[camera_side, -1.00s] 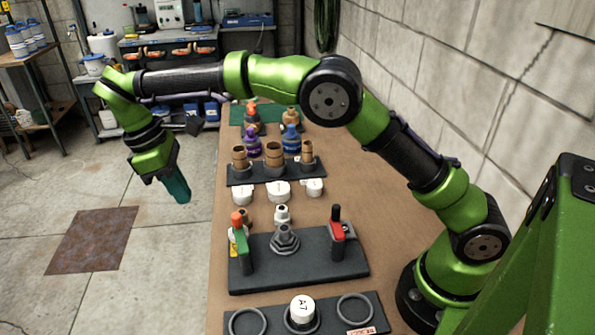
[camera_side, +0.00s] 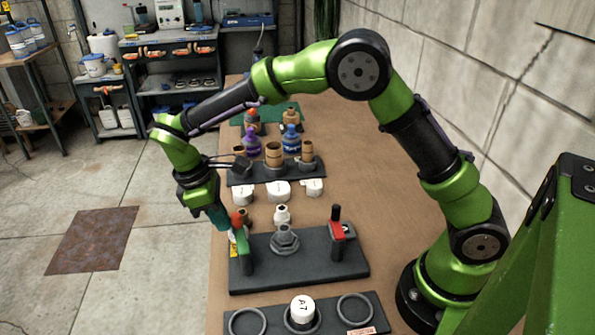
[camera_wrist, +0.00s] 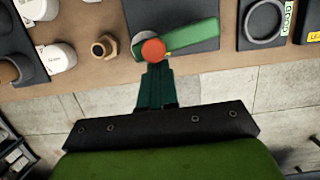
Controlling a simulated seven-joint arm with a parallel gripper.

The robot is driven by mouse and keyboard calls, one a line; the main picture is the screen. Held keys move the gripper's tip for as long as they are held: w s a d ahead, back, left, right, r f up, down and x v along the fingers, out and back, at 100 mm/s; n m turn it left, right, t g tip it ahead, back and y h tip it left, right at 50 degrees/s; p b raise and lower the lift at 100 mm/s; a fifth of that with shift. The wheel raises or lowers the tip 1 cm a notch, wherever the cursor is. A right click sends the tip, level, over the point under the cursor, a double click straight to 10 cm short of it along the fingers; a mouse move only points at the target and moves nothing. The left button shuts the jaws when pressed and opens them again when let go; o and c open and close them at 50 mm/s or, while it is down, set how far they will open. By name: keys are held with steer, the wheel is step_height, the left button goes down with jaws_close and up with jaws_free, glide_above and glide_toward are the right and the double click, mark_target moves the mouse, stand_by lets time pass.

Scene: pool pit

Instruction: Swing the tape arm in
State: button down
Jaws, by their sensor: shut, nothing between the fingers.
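The tape arm appears to be the green bar (camera_side: 242,248) with an orange-red knob (camera_side: 237,219) at the left end of a dark base plate (camera_side: 305,271). In the wrist view the green bar (camera_wrist: 193,36) runs right and slightly up from the knob (camera_wrist: 153,49). My gripper (camera_side: 219,220) has teal fingers, which are shut and empty. It points down at the table's left edge, close to the knob. In the wrist view the fingertips (camera_wrist: 155,70) are just below the knob; I cannot tell whether they touch it. They partly hide the parts behind them in the side view.
White caps (camera_side: 279,190) and a rack with brown cylinders (camera_side: 274,154) stand behind. A ring tray with a white A7 cap (camera_side: 302,309) is in front. The floor at left is clear.

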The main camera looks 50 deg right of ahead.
mark_target(247, 231)
steer(key=shift+d, duration=0.15)
stand_by(0.3)
steer(key=m, duration=0.1)
steer(key=d+m, duration=0.1)
steer(key=m, duration=0.1)
steer(key=shift+s+d+g, duration=0.25)
steer(key=shift+d+g, duration=0.05)
steer(key=m, duration=0.1)
steer(key=s+d+m+y, duration=0.1)
steer(key=shift+d+m, duration=0.2)
steer(key=shift+m, duration=0.1)
steer(key=shift+s+d+m+y, duration=0.2)
steer(key=shift+s+d+m, duration=0.05)
steer(key=shift+m, duration=0.35)
steer(key=shift+s+d+m+y, duration=0.2)
steer(key=shift+d+m, duration=0.05)
steer(key=shift+m, duration=0.35)
steer(key=shift+s+d+m+y, duration=0.4)
steer(key=shift+s+m, duration=0.3)
steer(key=shift+m, duration=0.6)
steer(key=shift+s, duration=0.1)
steer(key=w, duration=0.1)
steer(key=w+f, duration=0.1)
steer(key=w, duration=0.2)
steer(key=shift+w+d+f, duration=0.15)
steer(key=shift+w+d, duration=0.05)
steer(key=shift+d, duration=0.05)
steer(key=v, duration=1)
steer(key=shift+a, duration=0.2)
